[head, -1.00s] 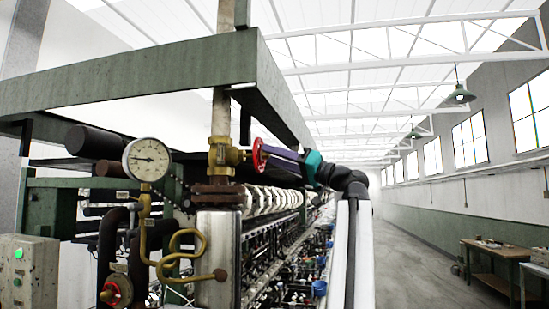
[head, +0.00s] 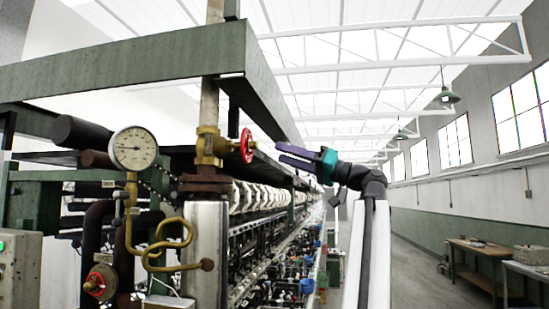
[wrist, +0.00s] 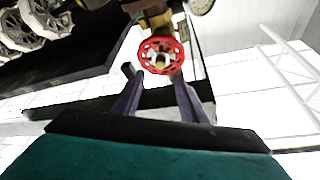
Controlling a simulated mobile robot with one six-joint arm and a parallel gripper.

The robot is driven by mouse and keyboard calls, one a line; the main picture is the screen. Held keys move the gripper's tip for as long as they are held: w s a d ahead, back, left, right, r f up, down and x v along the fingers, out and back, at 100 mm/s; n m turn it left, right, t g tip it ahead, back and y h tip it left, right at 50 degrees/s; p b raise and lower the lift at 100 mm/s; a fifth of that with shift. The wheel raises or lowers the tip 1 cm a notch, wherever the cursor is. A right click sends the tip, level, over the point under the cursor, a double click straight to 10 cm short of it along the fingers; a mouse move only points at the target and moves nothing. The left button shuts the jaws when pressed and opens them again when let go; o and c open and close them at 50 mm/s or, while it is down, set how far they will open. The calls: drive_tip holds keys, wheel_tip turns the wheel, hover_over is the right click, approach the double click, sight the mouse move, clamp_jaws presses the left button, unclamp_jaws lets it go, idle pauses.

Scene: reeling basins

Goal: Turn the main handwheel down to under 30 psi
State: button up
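The red main handwheel (head: 246,145) sits on a brass valve (head: 211,146) on the upright pipe. A round white pressure gauge (head: 134,148) hangs to its left; its dark needle points left, and its figures are too small to read. My gripper (head: 279,153), with purple fingers and a teal body, is just right of the handwheel, apart from it. In the wrist view the handwheel (wrist: 160,56) shows whole beyond the fingertips. There my gripper (wrist: 157,80) is open, with nothing between its fingers.
A second red handwheel (head: 98,284) is low at the left on a dark pipe. A coiled brass tube (head: 167,244) runs under the gauge. A green beam (head: 130,66) passes overhead. The reeling machine runs back below my arm. The aisle floor (head: 420,260) is clear beside a workbench (head: 478,252).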

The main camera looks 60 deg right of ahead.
drive_tip(key=shift+b+v, duration=0.75)
drive_tip(key=shift+v, duration=1.9)
